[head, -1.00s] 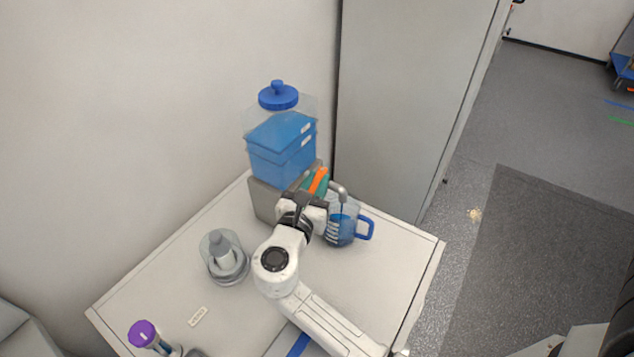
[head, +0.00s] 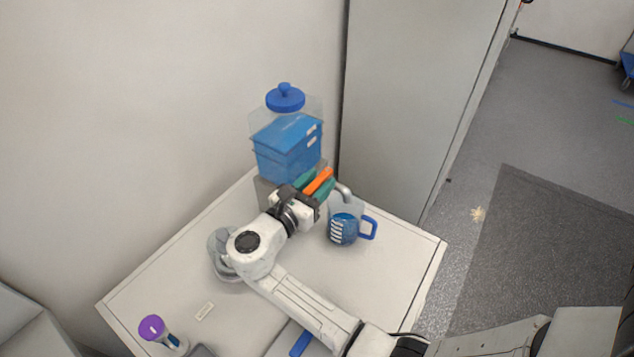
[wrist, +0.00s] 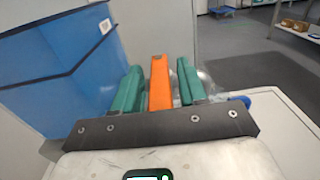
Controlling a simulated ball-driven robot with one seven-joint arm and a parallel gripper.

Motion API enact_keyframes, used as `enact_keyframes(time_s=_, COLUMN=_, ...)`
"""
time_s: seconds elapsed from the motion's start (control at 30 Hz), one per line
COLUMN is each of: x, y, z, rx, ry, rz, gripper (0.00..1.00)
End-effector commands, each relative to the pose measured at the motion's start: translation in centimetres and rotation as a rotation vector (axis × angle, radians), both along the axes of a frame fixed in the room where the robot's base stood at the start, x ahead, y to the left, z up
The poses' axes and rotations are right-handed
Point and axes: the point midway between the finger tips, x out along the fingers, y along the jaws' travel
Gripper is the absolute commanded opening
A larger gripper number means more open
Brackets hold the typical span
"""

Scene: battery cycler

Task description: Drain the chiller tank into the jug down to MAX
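The chiller tank (head: 288,152) is a clear box with blue liquid and a blue knobbed lid (head: 285,97), on a grey base at the back of the table. It fills the left of the wrist view (wrist: 55,75). An orange lever (head: 319,181) sits by the grey spout (head: 344,191). The clear jug (head: 344,228) stands below the spout, with blue liquid, white marks and a blue handle (head: 370,228); the MAX mark is unreadable. My gripper (wrist: 160,88) has its green fingers either side of the orange lever (wrist: 160,82), with narrow gaps. No stream shows below the spout.
A purple-capped bottle (head: 152,328) and a small label (head: 205,311) are at the table's front left. A grey round-based object (head: 219,245) is partly behind my arm. A tall grey cabinet (head: 415,100) stands behind. The table's right part (head: 395,270) is clear.

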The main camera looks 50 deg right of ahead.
Motion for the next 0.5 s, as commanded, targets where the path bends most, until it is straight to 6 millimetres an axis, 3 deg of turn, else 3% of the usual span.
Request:
enact_keyframes(time_s=0.33, x=0.0, y=0.3, z=0.0, rx=-0.001, ry=0.0, rz=0.002, gripper=0.47)
enact_keyframes(time_s=0.5, x=0.1, y=2.5, z=-0.1, rx=-0.001, ry=-0.001, rz=0.006, gripper=0.47)
